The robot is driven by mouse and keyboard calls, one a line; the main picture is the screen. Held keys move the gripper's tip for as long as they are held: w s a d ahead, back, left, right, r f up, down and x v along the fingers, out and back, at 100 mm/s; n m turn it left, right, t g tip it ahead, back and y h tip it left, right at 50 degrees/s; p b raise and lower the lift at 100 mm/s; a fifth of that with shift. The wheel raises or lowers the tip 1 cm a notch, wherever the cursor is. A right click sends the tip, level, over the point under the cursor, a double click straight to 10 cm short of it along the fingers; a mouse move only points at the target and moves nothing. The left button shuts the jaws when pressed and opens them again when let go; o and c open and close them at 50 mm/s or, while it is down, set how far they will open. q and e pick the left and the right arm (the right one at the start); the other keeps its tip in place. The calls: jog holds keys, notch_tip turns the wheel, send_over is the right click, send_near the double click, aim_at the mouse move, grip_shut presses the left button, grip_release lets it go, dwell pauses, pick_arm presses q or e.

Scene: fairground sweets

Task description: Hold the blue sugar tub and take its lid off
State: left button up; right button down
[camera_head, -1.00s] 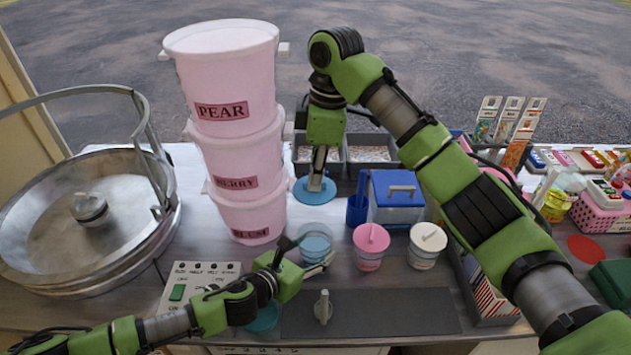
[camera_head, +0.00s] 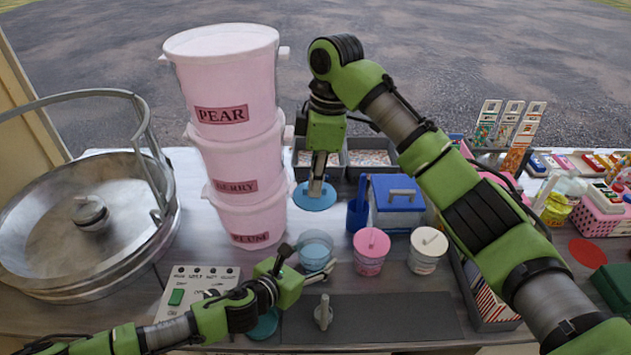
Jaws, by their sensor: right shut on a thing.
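The blue sugar tub (camera_head: 316,256) is a small, clear pale-blue tub standing behind the dark mat, left of a pink-lidded tub. My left gripper (camera_head: 309,262) is at the tub, its fingers apart with one to the left and one across the tub's near side. It looks open; whether it touches the tub is hard to tell. My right gripper (camera_head: 318,188) points down farther back and is shut on the round blue lid (camera_head: 308,202), which is apart from the tub. The lid's knob is hidden between the fingers.
Stacked pink buckets (camera_head: 245,153) stand close left of the lid. A pink-lidded tub (camera_head: 370,258), a white-lidded tub (camera_head: 428,252) and a blue-lidded box (camera_head: 397,202) are to the right. A grey knob (camera_head: 323,312) stands on the dark mat (camera_head: 390,318).

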pick_arm(q)
jog(key=shift+o, duration=0.5)
jog(key=shift+s, duration=0.1)
jog(key=shift+f, duration=0.25)
jog(key=v, duration=1.2)
jog(key=shift+r, duration=0.2)
jog(key=shift+a, duration=0.1)
pick_arm(e)
jog(key=shift+s, duration=0.1)
